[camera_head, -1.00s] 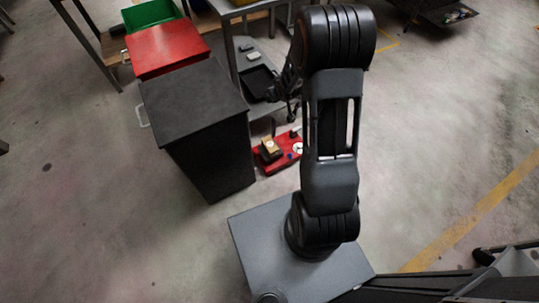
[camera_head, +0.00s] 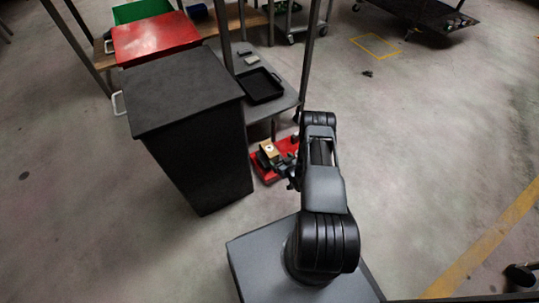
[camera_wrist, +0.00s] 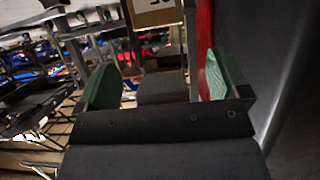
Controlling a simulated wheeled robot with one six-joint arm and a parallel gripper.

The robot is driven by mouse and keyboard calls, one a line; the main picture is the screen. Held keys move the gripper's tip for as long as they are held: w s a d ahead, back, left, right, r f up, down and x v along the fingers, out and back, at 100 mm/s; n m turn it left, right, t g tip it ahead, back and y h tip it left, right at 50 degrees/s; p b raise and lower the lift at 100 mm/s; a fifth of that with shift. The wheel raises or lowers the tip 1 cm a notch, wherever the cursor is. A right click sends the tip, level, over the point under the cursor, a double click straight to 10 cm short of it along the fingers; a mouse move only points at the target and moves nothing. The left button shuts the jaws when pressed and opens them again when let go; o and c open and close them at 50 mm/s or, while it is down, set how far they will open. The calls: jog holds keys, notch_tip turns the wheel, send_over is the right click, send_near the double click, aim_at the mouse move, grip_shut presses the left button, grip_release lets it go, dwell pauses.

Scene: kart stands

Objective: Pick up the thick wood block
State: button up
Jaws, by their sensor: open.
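The wood block (camera_head: 269,148), light brown with a pale mark on its face, sits on the low red tray (camera_head: 262,177) beside the black cabinet. A brown block face with a dark printed mark (camera_wrist: 155,12), seemingly the same block, shows at the top edge of the wrist view, cut off by the frame. My gripper (camera_head: 287,168) is low over the tray, close to the block, and is partly hidden by my arm. In the wrist view my gripper (camera_wrist: 160,80) is open, its green pads apart. The brown face lies beyond the fingertips, and no hold on it shows.
The tall black cabinet (camera_head: 190,120) stands close on the left of the tray. A grey shelf table (camera_head: 285,95) with a black tray (camera_head: 260,85) stands behind, with upright posts. A red bin lid (camera_head: 155,40) is farther back. Open floor lies to the right.

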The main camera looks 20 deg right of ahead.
aim_at(271, 151)
jog(key=b+x, duration=0.1)
jog(key=x, duration=0.4)
jog(key=shift+f, duration=0.15)
jog(key=b+x, duration=0.3)
jog(key=x, duration=0.1)
jog(key=shift+w+f, duration=0.15)
jog(key=shift+w, duration=0.5)
jog(key=shift+c, duration=0.3)
jog(key=c, duration=1.1)
